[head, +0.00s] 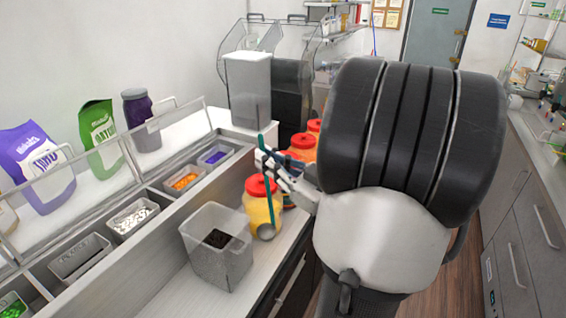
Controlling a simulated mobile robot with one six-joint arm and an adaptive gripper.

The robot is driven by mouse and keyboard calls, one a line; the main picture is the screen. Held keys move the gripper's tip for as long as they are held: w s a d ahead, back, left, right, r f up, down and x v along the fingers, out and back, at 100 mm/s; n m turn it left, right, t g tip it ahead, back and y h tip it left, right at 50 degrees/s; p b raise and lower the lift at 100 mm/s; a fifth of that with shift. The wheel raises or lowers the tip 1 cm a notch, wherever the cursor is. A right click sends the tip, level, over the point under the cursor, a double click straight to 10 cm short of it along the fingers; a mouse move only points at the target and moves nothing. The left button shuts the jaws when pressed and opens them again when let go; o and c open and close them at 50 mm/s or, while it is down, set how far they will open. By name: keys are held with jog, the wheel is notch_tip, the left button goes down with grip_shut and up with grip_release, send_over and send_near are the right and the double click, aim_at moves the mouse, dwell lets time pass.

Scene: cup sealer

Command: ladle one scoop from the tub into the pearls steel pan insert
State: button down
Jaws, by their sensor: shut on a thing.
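A clear tub (233,270) stands on the counter with a small dark heap (217,238) in its bottom. My gripper (268,160) is shut on the green handle of a ladle (267,202). The ladle hangs nearly upright, its steel bowl low and to the right of the tub, in front of a yellow jar; what the bowl holds is not clear. Several steel pan inserts sit in a rail to the left of the tub. One grey insert (81,258) looks empty or nearly so; no label shows which one is for pearls.
The yellow jar (254,215) with a red lid stands close behind the ladle, with more red-lidded jars beyond. Other inserts hold white (133,217), orange (184,181) and purple (215,157) contents. A clear guard (75,180) stands behind the rail. My arm blocks the right middle.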

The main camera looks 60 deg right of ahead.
jog(key=w+a+p, duration=0.2)
jog(key=w+p, duration=0.1)
jog(key=w, duration=1.6)
notch_tip(320, 180, down, 6)
jog(key=b, duration=0.5)
jog(key=shift+w+d, duration=0.25)
jog(key=shift+d, duration=0.05)
jog(key=shift+f, duration=0.15)
notch_tip(320, 180, down, 16)
jog(key=b, duration=1.6)
